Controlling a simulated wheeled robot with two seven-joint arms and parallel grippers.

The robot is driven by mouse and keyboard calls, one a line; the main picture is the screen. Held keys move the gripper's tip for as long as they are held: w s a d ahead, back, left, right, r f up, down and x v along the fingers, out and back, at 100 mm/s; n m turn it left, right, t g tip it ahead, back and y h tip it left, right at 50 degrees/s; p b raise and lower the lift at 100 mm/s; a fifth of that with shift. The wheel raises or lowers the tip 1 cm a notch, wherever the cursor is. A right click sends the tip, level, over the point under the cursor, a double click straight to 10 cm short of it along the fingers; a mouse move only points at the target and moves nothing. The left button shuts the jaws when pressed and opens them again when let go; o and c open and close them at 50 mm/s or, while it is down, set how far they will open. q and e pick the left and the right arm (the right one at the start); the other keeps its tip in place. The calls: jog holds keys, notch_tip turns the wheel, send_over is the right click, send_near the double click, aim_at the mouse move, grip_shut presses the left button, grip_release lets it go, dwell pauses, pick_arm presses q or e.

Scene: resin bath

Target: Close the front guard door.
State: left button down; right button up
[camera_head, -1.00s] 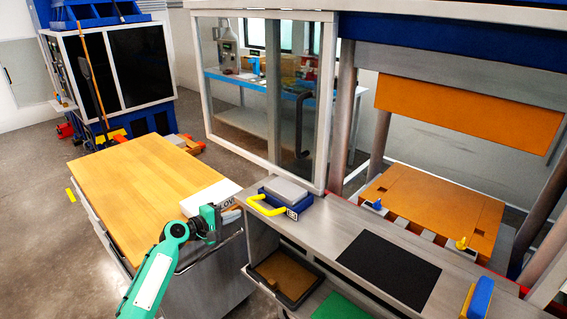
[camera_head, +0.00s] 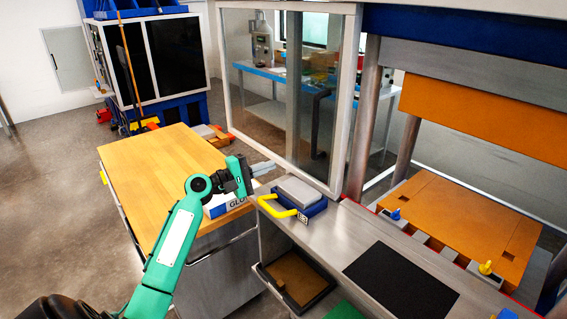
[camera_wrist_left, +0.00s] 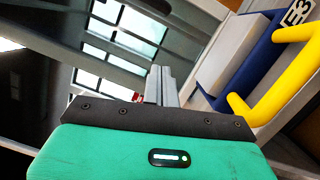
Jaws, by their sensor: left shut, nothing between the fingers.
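The front guard door (camera_head: 290,90) is a clear glass panel in a pale metal frame with a dark upright handle (camera_head: 317,122). It stands left of the press opening, which is uncovered. My left gripper (camera_head: 262,168) is shut and empty, in front of the door's lower frame; I cannot tell whether it touches. In the left wrist view its shut fingers (camera_wrist_left: 160,86) point toward dark reflecting glass (camera_wrist_left: 120,45). My right gripper is not in view.
A blue block with a yellow handle (camera_head: 277,208) lies on the grey bench just right of my left gripper. A wood-topped cabinet (camera_head: 160,165) stands at left, with a GLOVES box partly hidden by my gripper. The orange press platen (camera_head: 480,115) hangs at right.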

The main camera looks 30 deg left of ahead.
pick_arm(q)
jog(key=p+x, duration=0.1)
jog(key=x, duration=0.2)
jog(key=p+x, duration=0.1)
jog(key=x, duration=0.2)
jog(key=p+x, duration=0.1)
jog(key=x, duration=0.2)
jog(key=shift+r+p, duration=0.3)
jog(key=shift+r, duration=0.05)
jog(key=shift+s+d+r+p, duration=0.1)
jog(key=shift+s+d+p, duration=0.15)
jog(key=shift+d+p, duration=0.2)
jog(key=shift+s+d+r+p, duration=0.1)
jog(key=shift+s+d+p, duration=0.2)
jog(key=shift+d, duration=0.2)
jog(key=shift+s+d+r+p, duration=0.15)
jog(key=shift+s+d+p, duration=0.15)
jog(key=shift+d, duration=0.25)
jog(key=shift+w+d, duration=0.15)
jog(key=shift+d, duration=0.05)
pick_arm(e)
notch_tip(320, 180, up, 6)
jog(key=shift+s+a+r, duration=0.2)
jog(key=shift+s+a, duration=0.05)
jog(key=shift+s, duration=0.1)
